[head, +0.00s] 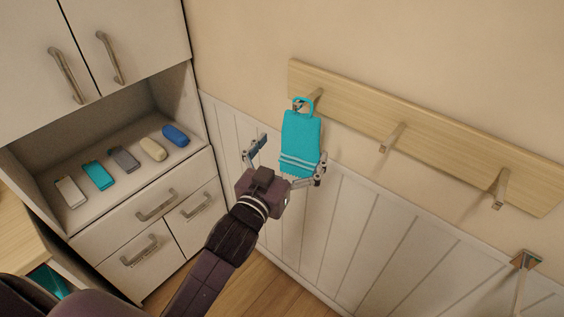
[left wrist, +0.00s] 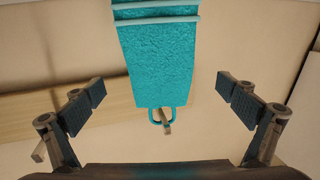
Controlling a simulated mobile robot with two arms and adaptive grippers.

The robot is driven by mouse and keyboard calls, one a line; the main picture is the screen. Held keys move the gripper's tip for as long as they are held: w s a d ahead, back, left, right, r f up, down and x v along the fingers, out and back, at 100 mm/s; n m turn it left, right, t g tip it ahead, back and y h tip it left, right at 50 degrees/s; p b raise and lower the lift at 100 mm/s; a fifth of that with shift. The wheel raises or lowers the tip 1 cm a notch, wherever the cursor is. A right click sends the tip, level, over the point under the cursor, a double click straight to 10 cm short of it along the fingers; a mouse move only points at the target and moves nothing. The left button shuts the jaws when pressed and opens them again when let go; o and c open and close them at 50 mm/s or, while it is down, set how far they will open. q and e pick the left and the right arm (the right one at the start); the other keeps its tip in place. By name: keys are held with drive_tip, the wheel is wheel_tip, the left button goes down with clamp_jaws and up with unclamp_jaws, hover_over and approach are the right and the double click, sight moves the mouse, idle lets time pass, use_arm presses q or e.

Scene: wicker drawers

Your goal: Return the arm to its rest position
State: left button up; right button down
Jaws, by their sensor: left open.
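My left gripper (head: 288,163) is open in front of the wall, its fingers spread to either side of a teal towel (head: 301,138) without touching it as far as I can tell. The towel hangs by its loop on the leftmost peg (head: 316,95) of a wooden rack (head: 358,116). In the left wrist view the towel (left wrist: 158,70) hangs between the two open fingers (left wrist: 160,107), with clear space on both sides, and its loop is around the peg (left wrist: 166,128). My right gripper is not in view.
Two more pegs (head: 391,137) (head: 500,188) on the rack are bare. A cabinet (head: 140,215) stands at the left, with several small coloured items in its open niche (head: 95,210). White panelling (head: 360,230) covers the lower wall.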

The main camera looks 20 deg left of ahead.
use_arm(q)
drive_tip(key=s, duration=0.7)
drive_tip(key=shift+a, duration=0.3)
wheel_tip(320, 180, down, 20)
drive_tip(key=w+g, duration=0.1)
drive_tip(key=g, duration=0.3)
drive_tip(key=s+f+m+g, duration=0.15)
drive_tip(key=s+f, duration=0.25)
drive_tip(key=f, duration=0.8)
drive_tip(key=s+f+g, duration=0.3)
drive_tip(key=s+f, duration=0.2)
drive_tip(key=f, duration=0.7)
drive_tip(key=s+a+f+g+y, duration=0.1)
drive_tip(key=s+a+f+g, duration=0.25)
drive_tip(key=s+f, duration=1)
drive_tip(key=s+a+f+g, duration=0.1)
drive_tip(key=s+f, duration=0.3)
drive_tip(key=s, duration=0.6)
drive_tip(key=s+a+f+g, duration=0.1)
drive_tip(key=s+f+g, duration=0.3)
drive_tip(key=s, duration=0.6)
drive_tip(key=shift+a+f+y, duration=0.3)
drive_tip(key=shift+a+f, duration=0.1)
drive_tip(key=shift+f, duration=0.25)
